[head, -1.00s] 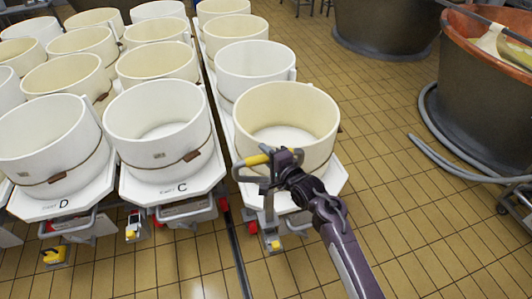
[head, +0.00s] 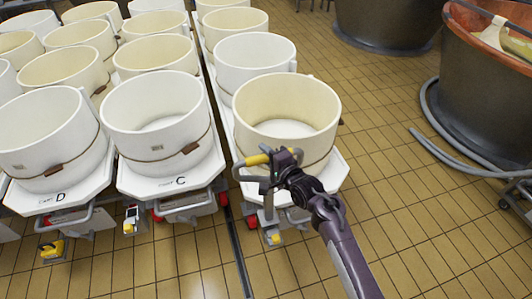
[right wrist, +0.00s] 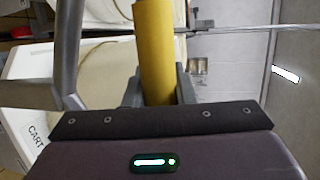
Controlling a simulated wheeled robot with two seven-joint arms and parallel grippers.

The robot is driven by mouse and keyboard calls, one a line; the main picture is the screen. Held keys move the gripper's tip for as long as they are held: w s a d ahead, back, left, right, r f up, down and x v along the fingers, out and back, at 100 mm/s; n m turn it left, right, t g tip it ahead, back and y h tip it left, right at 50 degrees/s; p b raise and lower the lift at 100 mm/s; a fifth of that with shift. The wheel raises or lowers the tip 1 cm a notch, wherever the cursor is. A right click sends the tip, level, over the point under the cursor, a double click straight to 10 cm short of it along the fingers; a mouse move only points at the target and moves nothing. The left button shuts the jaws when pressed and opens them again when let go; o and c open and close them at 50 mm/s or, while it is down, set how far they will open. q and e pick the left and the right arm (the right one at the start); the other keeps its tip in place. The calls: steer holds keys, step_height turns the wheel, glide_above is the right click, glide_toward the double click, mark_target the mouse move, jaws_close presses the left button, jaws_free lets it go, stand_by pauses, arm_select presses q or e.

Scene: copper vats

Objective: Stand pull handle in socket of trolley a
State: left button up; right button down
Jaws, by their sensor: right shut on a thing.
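My right gripper (head: 284,160) is shut on the yellow grip of the pull handle (head: 257,159), a grey bent-tube loop. The yellow grip also shows between the fingers in the right wrist view (right wrist: 155,50). The handle is in front of the nearest right-hand trolley (head: 332,180), which carries a cream vat; its letter is hidden behind the gripper, so I cannot tell if it is trolley a. The handle's lower end overlaps the trolley's front in the picture. I cannot see whether it touches the socket. My left gripper is not in view.
Trolleys C (head: 170,186) and D (head: 60,199) with white vats stand to the left, with more rows behind. A dark floor channel (head: 237,245) runs beside the right-hand trolley. A large copper vat (head: 480,90) and a grey hose (head: 440,153) are at right; tiled floor between is clear.

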steer(key=shift+f+b, duration=0.85)
steer(key=shift+f, duration=0.25)
steer(key=shift+w, duration=0.1)
steer(key=c, duration=1.2)
jaws_free()
steer(key=shift+o, duration=0.4)
steer(key=shift+s+f, duration=0.25)
steer(key=shift+f, duration=0.15)
steer(key=v, duration=0.7)
steer(key=shift+s+d+r, duration=0.25)
steer(key=shift+r, duration=0.1)
